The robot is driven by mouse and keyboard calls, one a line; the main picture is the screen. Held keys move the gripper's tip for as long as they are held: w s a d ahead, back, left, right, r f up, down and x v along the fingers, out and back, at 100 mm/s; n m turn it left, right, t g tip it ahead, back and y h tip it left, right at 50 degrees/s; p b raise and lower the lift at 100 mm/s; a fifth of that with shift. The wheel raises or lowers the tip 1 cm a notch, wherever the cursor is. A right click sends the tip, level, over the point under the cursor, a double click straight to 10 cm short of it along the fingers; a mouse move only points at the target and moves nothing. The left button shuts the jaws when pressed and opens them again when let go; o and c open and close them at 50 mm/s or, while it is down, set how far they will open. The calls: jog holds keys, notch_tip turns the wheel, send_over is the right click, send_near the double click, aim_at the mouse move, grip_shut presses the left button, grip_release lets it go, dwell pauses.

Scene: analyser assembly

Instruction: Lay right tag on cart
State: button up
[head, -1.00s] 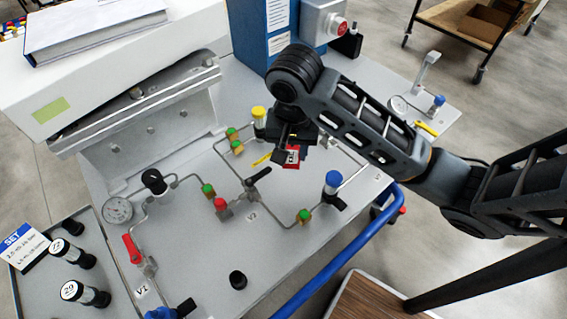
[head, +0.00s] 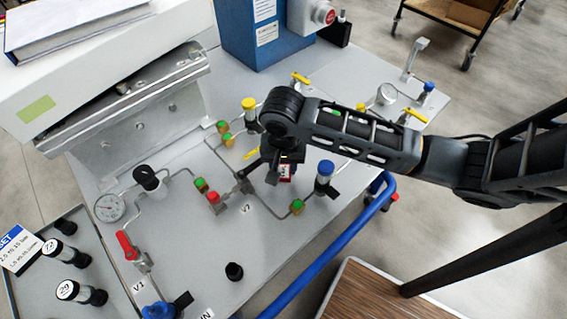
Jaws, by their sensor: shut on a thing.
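A small red and white tag (head: 286,172) shows beside the jaws of my gripper (head: 277,180), partly hidden by them. My gripper is shut on the tag and holds it over the grey panel, between the black-handled valve V2 (head: 243,180) and the blue-capped post (head: 324,176). I cannot tell how far above the panel it hangs. A wheeled cart (head: 449,30) with a cardboard box stands at the top right, cut by the frame edge. A wood-topped surface (head: 392,305) shows at the bottom right; I cannot tell whether it is a cart.
The grey panel (head: 205,262) carries pipes, several coloured fittings, a gauge (head: 110,208) and a red-handled valve (head: 129,246). A blue rail (head: 318,272) runs along its near right edge. A blue box (head: 255,40) stands at the back.

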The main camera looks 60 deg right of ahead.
aim_at(283, 173)
jog(key=shift+f, duration=0.1)
jog(key=o, duration=0.8)
jog(key=shift+c, duration=0.2)
notch_tip(283, 173, up, 12)
jog(key=a, duration=0.1)
jog(key=shift+s+a, duration=0.15)
jog(key=shift+s, duration=0.2)
